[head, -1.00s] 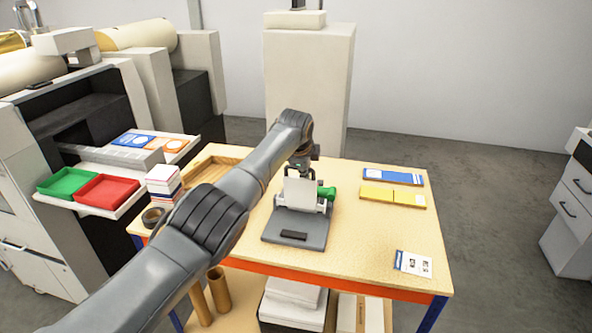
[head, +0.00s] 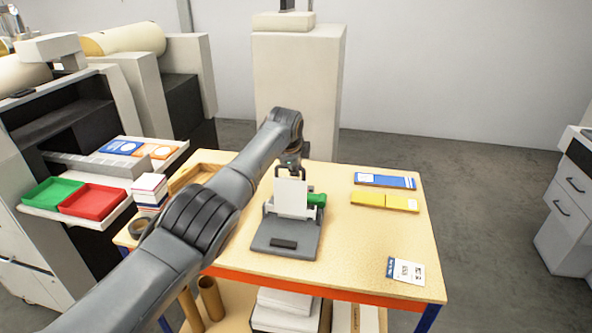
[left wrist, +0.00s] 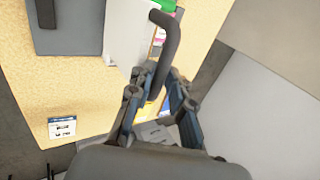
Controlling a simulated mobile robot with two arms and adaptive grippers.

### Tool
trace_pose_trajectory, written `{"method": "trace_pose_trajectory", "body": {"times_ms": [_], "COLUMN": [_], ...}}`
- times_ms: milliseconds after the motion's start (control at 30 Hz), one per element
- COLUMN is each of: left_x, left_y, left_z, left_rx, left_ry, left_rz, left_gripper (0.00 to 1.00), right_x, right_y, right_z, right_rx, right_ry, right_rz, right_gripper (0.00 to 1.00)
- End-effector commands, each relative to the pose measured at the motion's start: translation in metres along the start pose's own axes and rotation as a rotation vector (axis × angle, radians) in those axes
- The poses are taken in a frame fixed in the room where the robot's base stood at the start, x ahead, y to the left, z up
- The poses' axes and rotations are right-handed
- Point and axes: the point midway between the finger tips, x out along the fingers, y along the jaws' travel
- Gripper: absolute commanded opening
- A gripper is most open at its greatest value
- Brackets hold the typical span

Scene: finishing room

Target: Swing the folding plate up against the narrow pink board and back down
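The folding plate (head: 291,198) is a white panel standing steeply raised on a grey base (head: 285,240) on the table. A dark bar handle (head: 278,174) shows at its top edge. My left gripper (head: 290,170) is at this handle, behind the plate's top. In the left wrist view the handle (left wrist: 172,42) runs between the fingers of my left gripper (left wrist: 160,80), which look closed on it. The white plate (left wrist: 130,35) is beside it. A green part (head: 316,200) sticks out right of the plate. My right gripper is out of view.
Blue (head: 385,181) and yellow (head: 384,201) boards lie at the table's right rear, a printed card (head: 406,270) at front right. A wooden tray (head: 190,178) and stacked blocks (head: 149,192) are at left. The table's right middle is clear.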

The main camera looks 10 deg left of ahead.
Motion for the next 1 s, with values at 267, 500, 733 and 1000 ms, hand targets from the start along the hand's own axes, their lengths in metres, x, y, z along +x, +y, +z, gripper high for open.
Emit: {"method": "trace_pose_trajectory", "body": {"times_ms": [267,500,733,1000], "left_x": [0.001,-0.001,-0.018,-0.059], "left_y": [0.002,0.002,0.003,0.002], "left_z": [0.000,0.000,0.000,0.000], "left_rx": [0.001,0.001,0.001,0.002], "left_ry": [0.000,0.001,0.001,0.001], "left_rz": [0.005,0.006,0.005,0.001], "left_gripper": [0.33,0.33,0.33,0.33], "right_x": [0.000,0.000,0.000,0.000], "right_y": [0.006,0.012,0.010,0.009], "right_z": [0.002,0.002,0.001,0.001], "right_rx": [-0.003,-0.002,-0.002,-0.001], "right_ry": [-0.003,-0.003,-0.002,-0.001], "right_rz": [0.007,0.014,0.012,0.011], "right_gripper": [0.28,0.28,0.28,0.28]}}
